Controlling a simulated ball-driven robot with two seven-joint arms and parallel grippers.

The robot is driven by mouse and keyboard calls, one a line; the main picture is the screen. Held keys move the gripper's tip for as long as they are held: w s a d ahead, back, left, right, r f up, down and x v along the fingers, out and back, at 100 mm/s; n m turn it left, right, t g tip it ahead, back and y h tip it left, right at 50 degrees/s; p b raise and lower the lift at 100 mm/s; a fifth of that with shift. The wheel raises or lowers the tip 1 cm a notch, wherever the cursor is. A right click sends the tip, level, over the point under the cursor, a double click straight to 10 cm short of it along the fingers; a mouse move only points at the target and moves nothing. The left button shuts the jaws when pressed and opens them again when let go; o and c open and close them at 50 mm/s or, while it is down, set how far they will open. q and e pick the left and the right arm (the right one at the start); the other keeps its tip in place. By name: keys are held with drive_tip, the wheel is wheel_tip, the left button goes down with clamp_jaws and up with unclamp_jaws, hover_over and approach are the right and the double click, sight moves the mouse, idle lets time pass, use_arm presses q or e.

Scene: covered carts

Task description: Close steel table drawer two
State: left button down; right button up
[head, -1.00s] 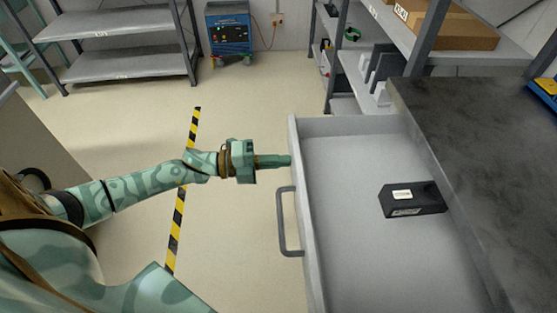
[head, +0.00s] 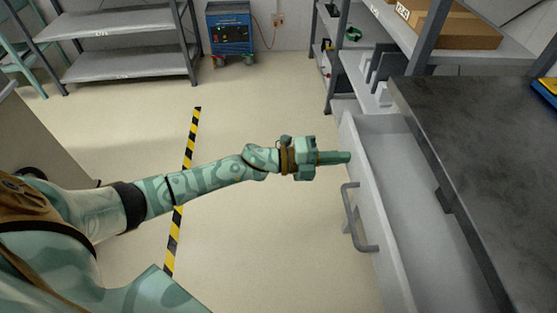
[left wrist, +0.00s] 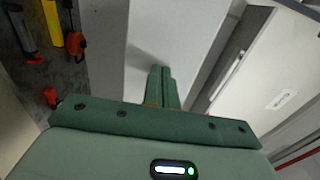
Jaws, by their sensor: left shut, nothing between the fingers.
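The steel table (head: 480,150) stands at the right of the head view with a dark top. Its drawer (head: 372,190) is partly open and sticks out to the left from under the top. The drawer has a grey bar handle (head: 356,220) on its front. My left gripper (head: 348,157) is shut and empty, with its fingertips at the drawer front near its far end, beyond the handle. In the left wrist view the shut fingers (left wrist: 163,88) point at a pale flat panel. Whether they touch it I cannot tell. My right gripper is not in view.
A black box (head: 445,200) in the drawer is mostly hidden under the table top. Shelves (head: 130,60) stand at the back left, a blue machine (head: 229,28) at the back wall, and another shelf (head: 465,50) behind the table. The floor left of the drawer is clear.

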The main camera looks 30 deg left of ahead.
sight(393, 163)
use_arm(q)
drive_tip(key=b+x, duration=0.2)
drive_tip(key=x, duration=1.2)
drive_tip(key=shift+w+d+f+b, duration=0.1)
drive_tip(key=shift+b, duration=0.25)
drive_tip(key=shift+w+d, duration=0.2)
drive_tip(key=shift+d, duration=0.05)
drive_tip(key=shift+r, duration=0.25)
drive_tip(key=shift+r, duration=0.1)
